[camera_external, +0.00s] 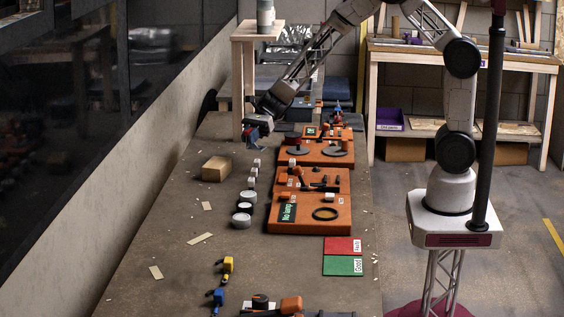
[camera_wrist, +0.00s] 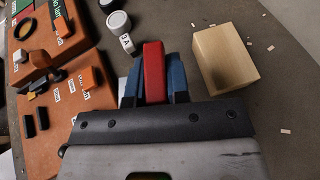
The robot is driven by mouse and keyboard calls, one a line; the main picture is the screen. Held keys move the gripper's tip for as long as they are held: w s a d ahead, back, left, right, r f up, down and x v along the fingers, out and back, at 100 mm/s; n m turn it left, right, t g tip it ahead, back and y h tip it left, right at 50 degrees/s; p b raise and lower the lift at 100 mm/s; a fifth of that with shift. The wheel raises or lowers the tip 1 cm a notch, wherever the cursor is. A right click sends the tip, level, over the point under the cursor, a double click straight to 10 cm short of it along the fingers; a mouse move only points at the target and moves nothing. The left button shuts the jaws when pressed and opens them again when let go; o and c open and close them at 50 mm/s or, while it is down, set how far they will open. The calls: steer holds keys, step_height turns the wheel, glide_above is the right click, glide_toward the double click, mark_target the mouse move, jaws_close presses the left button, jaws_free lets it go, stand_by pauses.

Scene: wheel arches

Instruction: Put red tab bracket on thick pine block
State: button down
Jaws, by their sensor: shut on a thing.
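The red tab bracket (camera_wrist: 154,72) is held between the two blue fingers of my gripper (camera_wrist: 153,78) in the wrist view. Its lower part is hidden by the gripper body. The thick pine block (camera_wrist: 228,57) lies on the table to the right of the gripper in the wrist view, apart from it. In the external view the pine block (camera_external: 216,168) stands left of the row of small parts, and my gripper (camera_external: 256,132) is behind it and to its right, above the table. The bracket is too small to make out clearly there.
Orange fixture boards (camera_external: 312,185) with black and orange parts stand right of the block. White and dark cylinders (camera_external: 242,220) and small cubes form a row between. A wooden post stands close to my gripper. Red and green cards (camera_external: 343,265) lie nearer. Table around the block is mostly clear.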

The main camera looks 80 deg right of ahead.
glide_above(211, 161)
steer(key=shift+w+a+f, duration=0.1)
steer(key=shift+f, duration=0.5)
steer(key=shift+f, duration=0.1)
steer(key=shift+f, duration=1.7)
steer(key=shift+f, duration=0.1)
steer(key=c, duration=1.1)
jaws_free()
steer(key=shift+r, duration=0.2)
steer(key=v, duration=1.2)
